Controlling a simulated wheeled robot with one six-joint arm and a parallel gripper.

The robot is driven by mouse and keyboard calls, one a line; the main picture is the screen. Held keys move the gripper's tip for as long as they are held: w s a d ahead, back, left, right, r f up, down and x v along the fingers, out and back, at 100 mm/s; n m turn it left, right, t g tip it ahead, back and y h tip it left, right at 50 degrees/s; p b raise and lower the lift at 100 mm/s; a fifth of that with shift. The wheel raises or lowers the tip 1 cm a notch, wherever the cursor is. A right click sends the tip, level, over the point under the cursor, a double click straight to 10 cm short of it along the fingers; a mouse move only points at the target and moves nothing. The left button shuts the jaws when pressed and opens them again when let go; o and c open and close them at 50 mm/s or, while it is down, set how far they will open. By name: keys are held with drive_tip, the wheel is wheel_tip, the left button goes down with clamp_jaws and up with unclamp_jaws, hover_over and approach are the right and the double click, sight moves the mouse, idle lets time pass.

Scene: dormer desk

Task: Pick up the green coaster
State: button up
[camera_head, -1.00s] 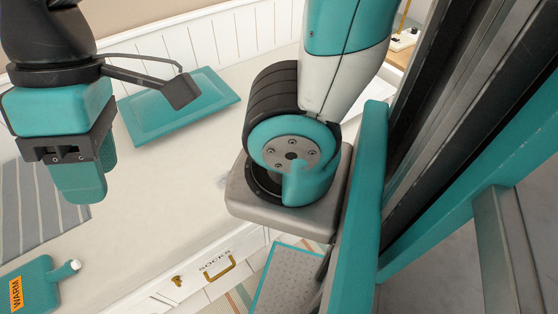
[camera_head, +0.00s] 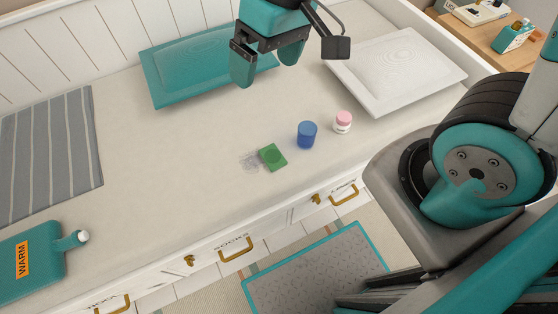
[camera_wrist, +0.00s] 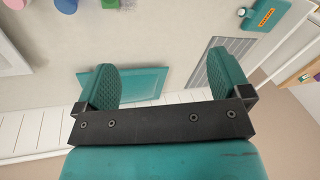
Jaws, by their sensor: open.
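The green coaster (camera_head: 273,157) lies flat on the white desk top, near its front edge, left of the blue cup-like item. A green patch at the top edge of the wrist view (camera_wrist: 64,4) appears to be the coaster, cut off by the frame. My gripper (camera_head: 265,72) is open and empty, above the back of the desk over the right end of the teal tray. Its two teal fingers stand apart in the wrist view (camera_wrist: 168,84). The coaster is in front of the gripper, clear of it.
A blue cylinder (camera_head: 307,134) and a pink-capped bottle (camera_head: 343,122) stand right of the coaster. A teal tray (camera_head: 170,88) and a white tray (camera_head: 440,72) lie at the back. A striped cloth (camera_head: 50,150) and a teal WARM bottle (camera_head: 40,262) are left. The desk's middle left is free.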

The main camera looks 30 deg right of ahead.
drive_tip(key=w+d+f+m+h+b, duration=0.15)
drive_tip(key=w+f+b, duration=0.25)
drive_tip(key=f, duration=0.9)
drive_tip(key=w+d+f+m+h+b, duration=0.1)
drive_tip(key=w+d+f+m+b, duration=0.3)
drive_tip(key=f, duration=0.9)
drive_tip(key=n+b, duration=0.2)
hover_over(273, 156)
drive_tip(key=shift+h, duration=0.25)
wheel_tip(273, 156, down, 13)
drive_tip(key=shift+s+a+r, duration=0.1)
drive_tip(key=shift+f+b, duration=0.35)
drive_tip(key=shift+f, duration=2.75)
drive_tip(key=shift+c, duration=0.4)
drive_tip(key=c, duration=0.9)
